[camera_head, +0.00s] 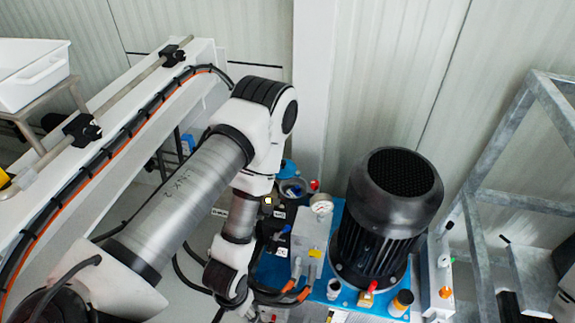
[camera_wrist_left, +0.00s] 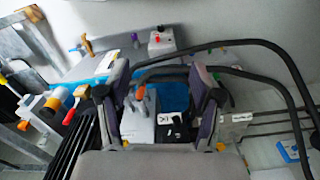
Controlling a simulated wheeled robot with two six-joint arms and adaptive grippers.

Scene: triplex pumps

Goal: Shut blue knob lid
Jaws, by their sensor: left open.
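A small blue cap-like part (camera_head: 288,169), which may be the blue knob lid, shows beside my left arm in the head view. A round rimmed fitting (camera_head: 293,188) sits just below it. The arm partly covers this area, and I cannot tell clearly whether the lid is raised. In the left wrist view my left gripper (camera_wrist_left: 160,78) is open, with its two fingers apart and nothing seen held between them. A grey block and a black block show beyond and between the fingers. I cannot make out the blue lid in the wrist view. My right gripper is not in view.
A large black motor (camera_head: 385,215) stands on a blue base to the right. A pressure gauge (camera_head: 321,204) and a grey valve block (camera_head: 311,238) stand between it and my arm. Black hoses (camera_wrist_left: 265,50) curve close to the gripper. A metal frame (camera_head: 480,235) stands at the right.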

